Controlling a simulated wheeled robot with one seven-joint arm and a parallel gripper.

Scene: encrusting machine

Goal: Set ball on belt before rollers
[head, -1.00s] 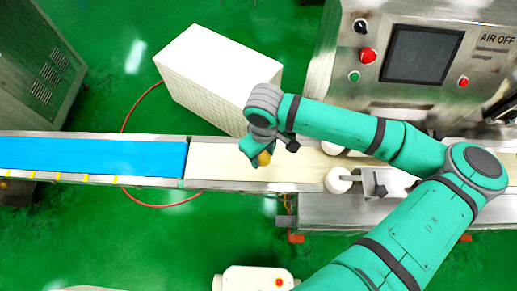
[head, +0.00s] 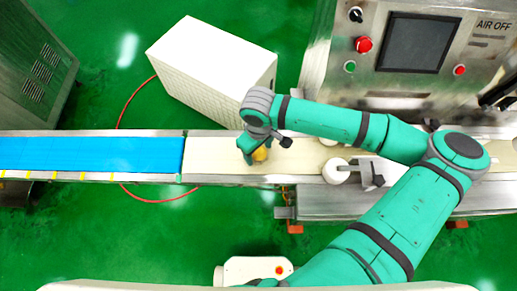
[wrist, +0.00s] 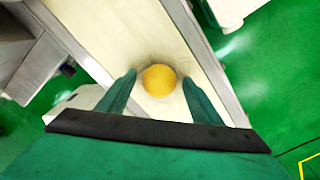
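The yellow ball (head: 260,154) is at the cream belt (head: 215,172), left of the white roller (head: 336,171). In the wrist view the ball (wrist: 159,80) shows between the two green fingertips, with a dark shadow around it on the belt. My gripper (wrist: 160,78) is open, with a narrow gap on each side of the ball. In the head view my gripper (head: 252,152) points down over the belt and partly covers the ball. A second roller is mostly hidden behind my arm.
A blue belt (head: 90,155) joins the cream belt at its left end. A white box (head: 212,75) stands behind the belt. The machine's control panel (head: 420,45) is at the back right. The cream belt left of the ball is clear.

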